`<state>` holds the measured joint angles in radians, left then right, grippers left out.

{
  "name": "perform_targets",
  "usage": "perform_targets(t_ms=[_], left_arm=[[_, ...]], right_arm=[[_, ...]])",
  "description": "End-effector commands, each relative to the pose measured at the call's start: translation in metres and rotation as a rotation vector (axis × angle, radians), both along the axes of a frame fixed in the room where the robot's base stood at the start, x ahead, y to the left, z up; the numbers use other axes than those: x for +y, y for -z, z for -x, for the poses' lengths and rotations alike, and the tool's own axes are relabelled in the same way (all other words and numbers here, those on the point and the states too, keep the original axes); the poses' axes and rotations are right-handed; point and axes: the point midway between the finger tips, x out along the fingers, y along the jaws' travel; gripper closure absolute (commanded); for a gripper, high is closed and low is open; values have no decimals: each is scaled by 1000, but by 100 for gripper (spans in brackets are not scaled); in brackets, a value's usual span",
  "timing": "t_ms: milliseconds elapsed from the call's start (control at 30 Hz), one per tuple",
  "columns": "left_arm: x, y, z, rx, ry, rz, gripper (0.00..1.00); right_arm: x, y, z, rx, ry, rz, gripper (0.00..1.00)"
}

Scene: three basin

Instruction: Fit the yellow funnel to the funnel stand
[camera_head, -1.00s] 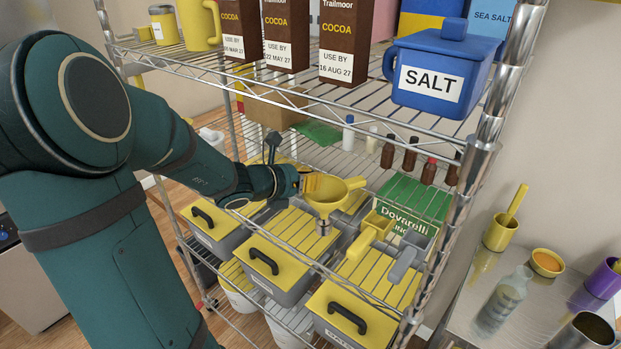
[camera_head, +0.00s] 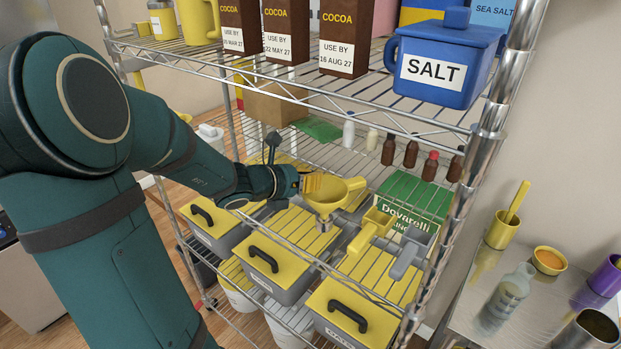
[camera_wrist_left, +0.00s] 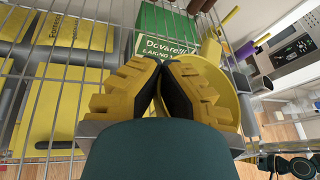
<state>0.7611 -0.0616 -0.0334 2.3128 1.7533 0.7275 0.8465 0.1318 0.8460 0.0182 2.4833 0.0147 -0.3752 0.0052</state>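The yellow funnel (camera_head: 335,190) is at my left gripper (camera_head: 306,184), over the middle shelf of the wire rack. It is roughly upright, with a metallic tip under it. In the left wrist view the two yellow-padded fingers (camera_wrist_left: 158,72) come together at their tips, and the yellow funnel (camera_wrist_left: 222,92) shows behind and right of them. The fingers appear shut on its edge; the exact contact is hidden. I cannot make out a funnel stand for certain in either view. My right gripper is not in view.
Yellow-lidded grey bins (camera_head: 282,242) with black handles stand below the funnel. A yellow scoop (camera_head: 371,230) and a grey scoop (camera_head: 411,252) are right of it. A green box (camera_head: 415,200) and brown bottles (camera_head: 410,155) stand behind. A metal rack post (camera_head: 480,150) rises at right.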

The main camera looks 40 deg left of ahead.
Motion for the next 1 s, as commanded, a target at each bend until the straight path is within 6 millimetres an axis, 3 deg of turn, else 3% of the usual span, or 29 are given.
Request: perform_targets(t_ms=[500,1000], left_arm=[[0,17,0,0,0,0,100],[0,17,0,-1,1,0,100]], right_arm=[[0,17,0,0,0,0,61],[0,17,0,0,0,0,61]])
